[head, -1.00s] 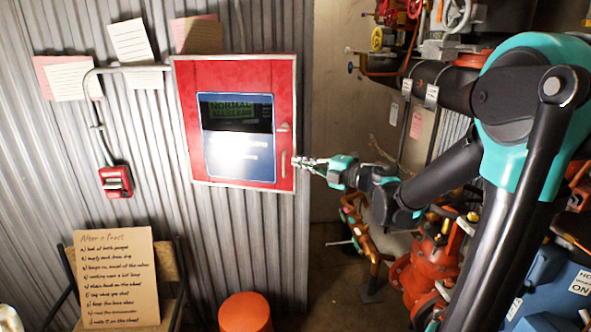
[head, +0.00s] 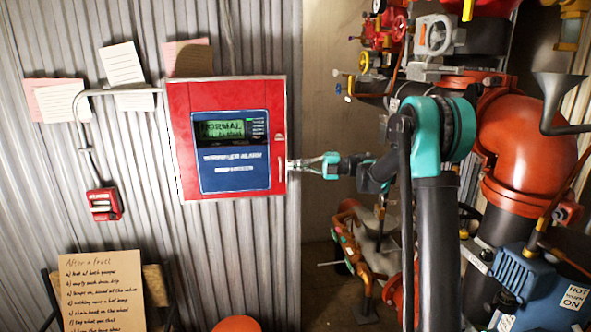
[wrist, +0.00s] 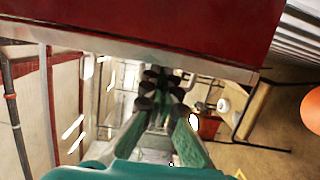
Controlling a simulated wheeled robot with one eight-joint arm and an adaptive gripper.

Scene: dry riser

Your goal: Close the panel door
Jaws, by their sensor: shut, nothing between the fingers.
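The red alarm panel (head: 180,150) hangs on the corrugated wall. Its red door has a blue inset (head: 235,178) and a lit green display reading NORMAL. The door looks flush or nearly flush with its box; a small gap cannot be ruled out. A small handle (head: 280,162) is near its right edge. My gripper (head: 291,165) is at the panel's lower right edge, its fingertips touching or very close to it. In the wrist view, my gripper (wrist: 160,95) is shut and empty, beside the pale edge strip (wrist: 205,66) of the red panel (wrist: 150,22).
Orange and black pipes (head: 520,130) with valves crowd the right side. A red call point (head: 103,204) and pinned papers are on the wall left of the panel. A cardboard sign (head: 100,290) stands below, near an orange stool (head: 238,324). Bare wall lies beneath the panel.

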